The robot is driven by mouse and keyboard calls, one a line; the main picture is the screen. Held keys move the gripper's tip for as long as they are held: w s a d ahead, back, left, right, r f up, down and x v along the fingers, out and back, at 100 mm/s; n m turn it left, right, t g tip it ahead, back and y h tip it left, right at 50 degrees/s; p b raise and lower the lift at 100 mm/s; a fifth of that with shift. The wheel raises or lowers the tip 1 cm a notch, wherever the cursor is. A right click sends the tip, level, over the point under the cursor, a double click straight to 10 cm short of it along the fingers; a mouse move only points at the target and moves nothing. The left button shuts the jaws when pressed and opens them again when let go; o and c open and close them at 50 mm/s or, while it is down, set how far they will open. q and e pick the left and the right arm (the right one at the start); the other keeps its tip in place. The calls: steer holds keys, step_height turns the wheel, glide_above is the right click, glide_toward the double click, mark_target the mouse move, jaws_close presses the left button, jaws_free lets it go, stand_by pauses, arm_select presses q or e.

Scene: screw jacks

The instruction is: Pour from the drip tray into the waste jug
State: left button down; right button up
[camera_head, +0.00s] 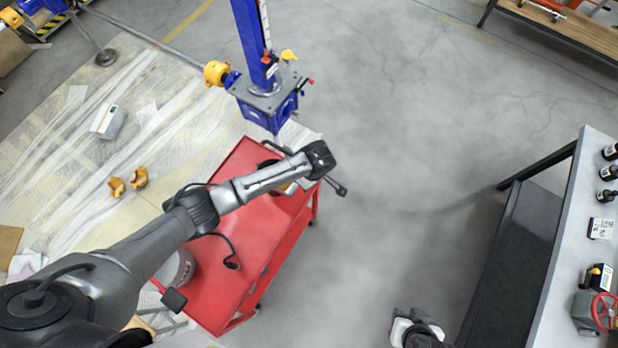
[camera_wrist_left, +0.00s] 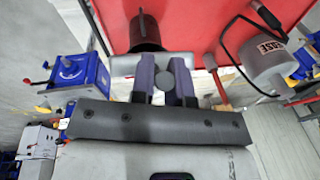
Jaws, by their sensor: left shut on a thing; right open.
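My left gripper (camera_wrist_left: 172,80) has purple fingers, shut on a pale grey piece (camera_wrist_left: 128,66) that looks like the drip tray's edge. Most of the piece is hidden behind the fingers. They hang over the red cart (camera_wrist_left: 205,22); in the head view my arm covers most of the grip. A dark reddish-brown round vessel (camera_wrist_left: 145,32) is just beyond the fingers. A grey cylinder (camera_wrist_left: 268,68) with a partly readable label is to their right. I cannot tell which is the waste jug. My right gripper (camera_head: 417,328) is open, low in the head view, away from the cart.
The red cart (camera_head: 238,278) stands beside a plastic-covered floor area (camera_head: 60,150). A blue screw jack (camera_head: 268,105) rises at its far end. A black curved hose-like thing (camera_head: 232,264) shows over the cart.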

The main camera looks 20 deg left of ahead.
arm_select(q)
steer(key=shift+w+a+r+h, duration=0.1)
steer(key=shift+a+r+h, duration=0.15)
steer(key=shift+a+h, duration=0.05)
steer(key=shift+r, duration=0.1)
steer(key=shift+w+a+r+h, duration=0.1)
steer(key=shift+a+r+h, duration=0.3)
steer(key=shift+a+r, duration=0.15)
steer(key=shift+w+a+r+h, duration=0.2)
steer(key=shift+a+r+h, duration=0.4)
steer(key=shift+a+r, duration=0.3)
steer(key=shift+a+g, duration=0.25)
steer(key=shift+g, duration=0.05)
steer(key=shift+w+a+r+h, duration=0.1)
steer(key=shift+a+r+h, duration=0.15)
steer(key=shift+a+h, duration=0.05)
steer(key=shift+w+a+r+h, duration=0.2)
steer(key=shift+a+r+h, duration=0.3)
steer(key=shift+a, duration=0.25)
steer(key=shift+w+a+r+h, duration=0.15)
steer(key=shift+a+r+h, duration=0.3)
steer(key=shift+a, duration=0.25)
steer(key=shift+w+a+r+g+h, duration=0.1)
steer(key=shift+a+g+h, duration=0.1)
steer(key=shift+a, duration=0.15)
steer(key=shift+w+a+r+g+h, duration=0.1)
steer(key=shift+a+h, duration=0.05)
steer(key=shift+a, duration=0.2)
